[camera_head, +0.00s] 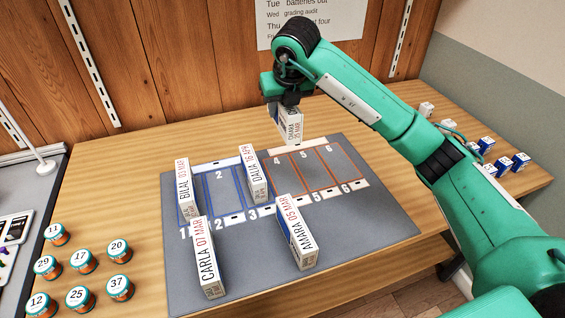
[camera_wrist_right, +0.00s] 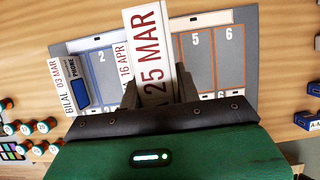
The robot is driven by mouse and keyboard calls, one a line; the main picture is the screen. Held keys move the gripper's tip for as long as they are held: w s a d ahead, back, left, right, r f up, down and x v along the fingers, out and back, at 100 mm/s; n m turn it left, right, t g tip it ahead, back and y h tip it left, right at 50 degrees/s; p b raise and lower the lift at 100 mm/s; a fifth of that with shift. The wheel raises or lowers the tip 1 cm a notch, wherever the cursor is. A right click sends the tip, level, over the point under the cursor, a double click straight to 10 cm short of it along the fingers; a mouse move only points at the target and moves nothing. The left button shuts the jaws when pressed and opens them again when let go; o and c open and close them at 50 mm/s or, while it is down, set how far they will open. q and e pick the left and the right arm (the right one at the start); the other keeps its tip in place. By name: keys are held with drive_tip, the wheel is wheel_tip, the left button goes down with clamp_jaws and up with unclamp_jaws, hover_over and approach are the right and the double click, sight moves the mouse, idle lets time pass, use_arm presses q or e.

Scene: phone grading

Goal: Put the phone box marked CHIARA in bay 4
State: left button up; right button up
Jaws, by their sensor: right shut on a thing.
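My right gripper (camera_head: 287,103) is shut on a white phone box (camera_head: 290,127), which hangs above the far edge of the mat near bay 4. Its small side label seems to read CHIARA 25 MAR; in the right wrist view the box (camera_wrist_right: 150,60) shows 25 MAR, its name mostly hidden. Bay 4 (camera_head: 292,177), outlined in orange on the grey mat, is empty. The box marked DALIA (camera_head: 257,175) stands in bay 3, just left of bay 4. My left gripper is not in view.
The BILAL box (camera_head: 186,190) stands in bay 1. The CARLA box (camera_head: 208,260) and AMARA box (camera_head: 297,235) stand on the near part of the mat (camera_head: 380,225). Bays 2, 5 and 6 are empty. Numbered jars (camera_head: 83,262) are at left, small boxes (camera_head: 487,145) at right.

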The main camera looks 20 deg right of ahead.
sight(289, 138)
wheel_tip(289, 138, down, 13)
drive_tip(key=shift+f, duration=0.1)
wheel_tip(289, 138, down, 3)
drive_tip(key=shift+f+p, duration=0.2)
drive_tip(key=shift+p, duration=0.1)
drive_tip(key=shift+f, duration=0.4)
drive_tip(key=o, duration=1)
drive_tip(key=shift+o, duration=0.7)
drive_tip(key=shift+s+r, duration=0.15)
drive_tip(key=shift+r, duration=0.3)
drive_tip(key=v, duration=1.1)
drive_tip(key=shift+r, duration=0.2)
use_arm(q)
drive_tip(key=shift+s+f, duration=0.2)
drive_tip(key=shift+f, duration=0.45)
